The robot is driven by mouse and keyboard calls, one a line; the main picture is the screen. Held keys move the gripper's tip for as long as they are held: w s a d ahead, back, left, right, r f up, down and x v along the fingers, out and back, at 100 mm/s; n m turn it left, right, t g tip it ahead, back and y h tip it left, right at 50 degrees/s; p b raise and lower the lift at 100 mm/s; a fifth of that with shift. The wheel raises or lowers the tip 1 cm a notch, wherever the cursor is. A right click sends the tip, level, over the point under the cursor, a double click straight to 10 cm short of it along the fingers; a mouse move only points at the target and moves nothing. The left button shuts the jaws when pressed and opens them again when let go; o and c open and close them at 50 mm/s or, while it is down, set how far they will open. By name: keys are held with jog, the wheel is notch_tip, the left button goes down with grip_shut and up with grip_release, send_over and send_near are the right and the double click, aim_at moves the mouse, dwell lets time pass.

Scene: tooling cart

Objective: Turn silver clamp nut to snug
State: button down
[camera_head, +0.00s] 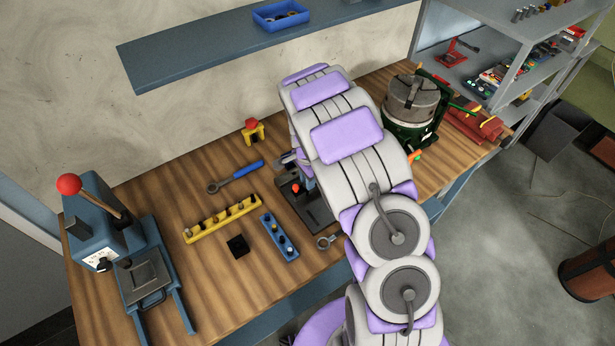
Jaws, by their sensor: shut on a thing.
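A dark fixture plate (318,212) lies on the wooden bench, partly covered by my arm. My arm's thick grey and purple links block the view, so the silver clamp nut cannot be made out. My gripper is hidden behind the arm, so its hold on the nut cannot be seen.
The wooden bench (180,185) holds a blue-handled wrench (236,176), a yellow rack (222,218), a blue rack (279,237), a black block (238,246) and a small ring-ended tool (326,241). A red-knobbed press (113,240) stands left, a green-based machine (411,108) right.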

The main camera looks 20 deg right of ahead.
jog(key=shift+w+r+m, duration=0.1)
jog(key=shift+w+m, duration=0.05)
jog(key=shift+m, duration=0.25)
jog(key=c, duration=1.2)
grip_release()
jog(key=shift+a, duration=0.1)
notch_tip(320, 180, up, 17)
jog(key=shift+r+p, duration=0.1)
jog(key=shift+p, duration=0.35)
